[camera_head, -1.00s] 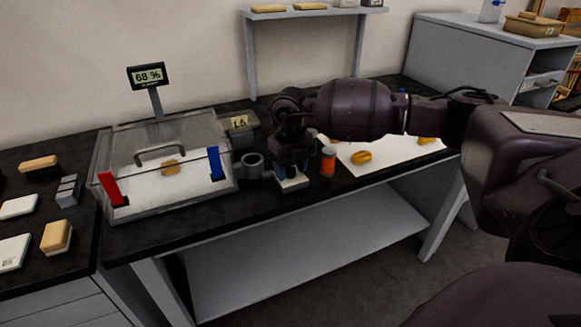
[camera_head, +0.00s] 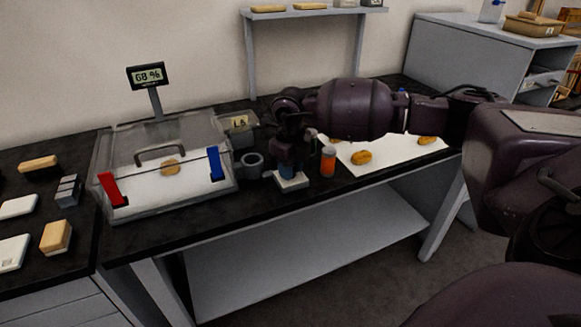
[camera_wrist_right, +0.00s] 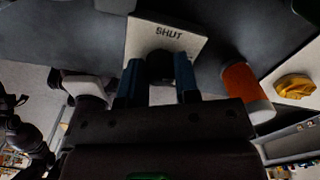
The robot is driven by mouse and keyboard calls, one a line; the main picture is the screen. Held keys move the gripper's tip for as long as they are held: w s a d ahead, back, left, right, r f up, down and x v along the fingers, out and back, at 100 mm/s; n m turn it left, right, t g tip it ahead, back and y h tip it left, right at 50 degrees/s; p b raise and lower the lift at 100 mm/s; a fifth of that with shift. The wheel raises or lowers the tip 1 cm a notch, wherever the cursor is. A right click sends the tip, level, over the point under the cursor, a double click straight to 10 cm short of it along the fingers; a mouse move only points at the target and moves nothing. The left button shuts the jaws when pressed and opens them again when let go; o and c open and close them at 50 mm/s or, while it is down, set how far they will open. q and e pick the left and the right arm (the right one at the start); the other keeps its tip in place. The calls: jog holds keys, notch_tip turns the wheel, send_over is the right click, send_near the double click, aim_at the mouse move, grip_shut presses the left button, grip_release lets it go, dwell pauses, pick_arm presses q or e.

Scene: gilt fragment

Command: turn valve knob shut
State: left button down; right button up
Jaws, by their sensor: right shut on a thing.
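The valve's pale base plate (camera_head: 293,183) sits near the front edge of the black bench; in the right wrist view the plate (camera_wrist_right: 168,37) is printed "SHUT". The dark round valve knob (camera_wrist_right: 160,66) stands on it, mostly hidden by my fingers. My right gripper (camera_head: 289,172) reaches down from above. In the right wrist view its blue fingers (camera_wrist_right: 158,85) are on both sides of the knob and shut on it. My left gripper is not in view.
A clear lidded chamber (camera_head: 120,150) with red and blue clips stands left, beside a "68 %" display (camera_head: 147,75). An orange-labelled bottle (camera_head: 328,162) stands close right of the gripper, before a white sheet (camera_head: 385,155) with golden pieces. A dark ring-shaped fitting (camera_head: 252,162) is close left.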

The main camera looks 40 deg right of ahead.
jog(key=n, duration=0.6)
jog(key=shift+b, duration=0.3)
jog(key=n, duration=0.3)
jog(key=n+b, duration=0.1)
jog(key=n, duration=0.2)
jog(key=shift+n, duration=1.4)
jog(key=o, duration=0.9)
